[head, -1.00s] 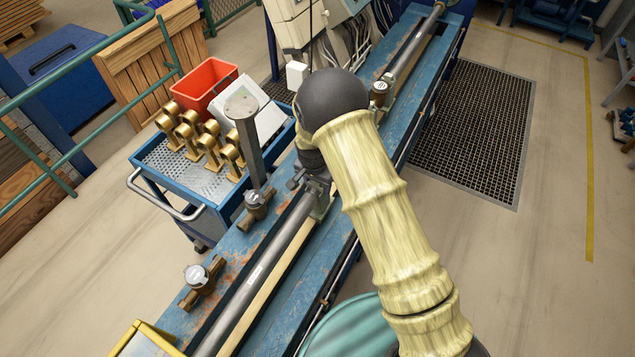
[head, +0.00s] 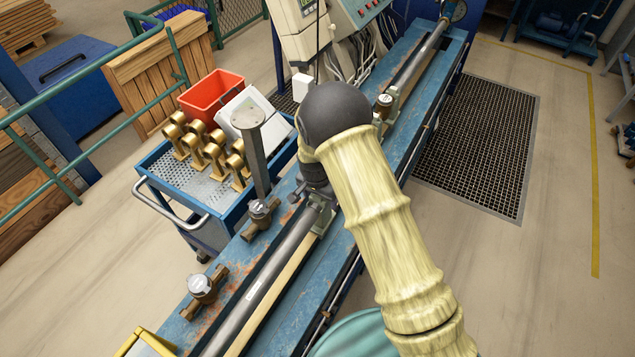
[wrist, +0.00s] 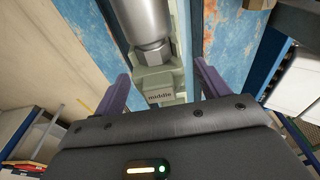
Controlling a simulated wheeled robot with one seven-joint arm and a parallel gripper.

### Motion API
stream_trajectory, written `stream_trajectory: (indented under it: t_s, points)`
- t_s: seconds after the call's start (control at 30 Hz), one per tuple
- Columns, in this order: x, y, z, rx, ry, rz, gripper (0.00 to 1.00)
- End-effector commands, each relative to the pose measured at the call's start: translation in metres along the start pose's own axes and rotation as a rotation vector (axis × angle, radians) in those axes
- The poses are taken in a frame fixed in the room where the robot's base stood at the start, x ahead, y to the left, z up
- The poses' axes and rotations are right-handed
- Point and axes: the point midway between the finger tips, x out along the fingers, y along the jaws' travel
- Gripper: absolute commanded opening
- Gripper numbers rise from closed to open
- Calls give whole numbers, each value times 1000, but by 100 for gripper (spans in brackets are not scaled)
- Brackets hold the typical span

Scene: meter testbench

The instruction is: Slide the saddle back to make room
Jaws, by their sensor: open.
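The saddle (wrist: 158,88) is a pale green block labelled "middle" in the wrist view. It sits on the rail of the blue bench, with a grey metal pipe (wrist: 147,22) directly over or at its far side. My gripper (wrist: 163,84) is open, with one finger on each side of the saddle and visible gaps between. In the head view the saddle (head: 323,219) shows partly, just below my dark gripper (head: 312,190). My arm hides part of the rail there.
The blue bench (head: 290,290) carries brass meters (head: 204,286) along its left edge. A blue cart (head: 180,178) with several brass fittings and a red bin (head: 211,97) stands at left. Another saddle with a meter (head: 384,104) is farther up the rail.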

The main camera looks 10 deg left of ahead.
Motion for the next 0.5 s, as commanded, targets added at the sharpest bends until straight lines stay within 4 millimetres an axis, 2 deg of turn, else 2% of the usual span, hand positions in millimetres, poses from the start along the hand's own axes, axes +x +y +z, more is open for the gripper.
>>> stream_trajectory:
  t_s: [0.17, 0.5]
  points:
    - [-18, -1, 0, 0, 2, -4, 74]
    - [-73, -1, 0, -1, 3, -4, 74]
